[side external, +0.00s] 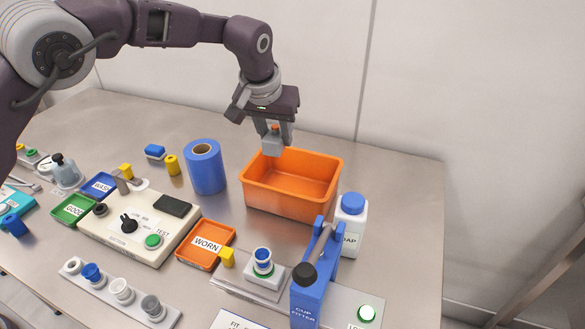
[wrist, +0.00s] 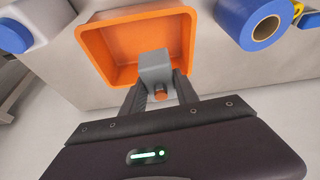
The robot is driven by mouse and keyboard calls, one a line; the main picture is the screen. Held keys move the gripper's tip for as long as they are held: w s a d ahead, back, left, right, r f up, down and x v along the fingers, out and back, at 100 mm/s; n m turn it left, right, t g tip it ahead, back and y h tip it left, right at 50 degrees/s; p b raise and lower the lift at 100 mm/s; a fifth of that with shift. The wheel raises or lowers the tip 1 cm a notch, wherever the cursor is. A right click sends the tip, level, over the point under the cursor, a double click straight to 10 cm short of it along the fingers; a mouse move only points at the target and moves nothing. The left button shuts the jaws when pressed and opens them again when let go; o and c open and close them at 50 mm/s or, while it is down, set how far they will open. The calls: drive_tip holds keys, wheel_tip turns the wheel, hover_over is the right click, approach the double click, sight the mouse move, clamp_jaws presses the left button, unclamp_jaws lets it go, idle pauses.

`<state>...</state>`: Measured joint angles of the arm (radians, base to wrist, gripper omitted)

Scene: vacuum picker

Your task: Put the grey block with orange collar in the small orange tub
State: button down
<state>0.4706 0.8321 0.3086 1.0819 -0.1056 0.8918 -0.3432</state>
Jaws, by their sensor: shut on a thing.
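My gripper (side external: 279,134) is shut on a grey block with an orange collar (side external: 272,144) and holds it in the air above the orange tub. The block also shows in the wrist view (wrist: 154,68), between the fingers (wrist: 150,92), with its orange part toward the wrist. The small orange tub (side external: 282,201) stands on the table below, and no contents are visible in it. In the wrist view the block overlaps the near part of the orange tub (wrist: 92,46). In the side view it hangs over the tub's back left part, above the rim.
A blue roll (side external: 207,172) stands left of the tub. A white soap bottle (side external: 352,228) with a blue cap is close to its right. A blue cup fitter (side external: 309,285) stands in front. A shallow orange WORN tray (side external: 206,244) lies front left. The table behind is clear.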

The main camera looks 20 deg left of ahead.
drive_tip(key=shift+m, duration=0.5)
drive_tip(key=d+f, duration=0.1)
drive_tip(key=f, duration=0.4)
drive_tip(key=d+f, duration=0.1)
drive_tip(key=f, duration=0.4)
drive_tip(key=s+d+f, duration=0.1)
drive_tip(key=f, duration=0.4)
drive_tip(key=c, duration=0.9)
unclamp_jaws()
drive_tip(key=shift+f, duration=0.1)
drive_tip(key=v, duration=1.2)
drive_tip(key=shift+a, duration=0.2)
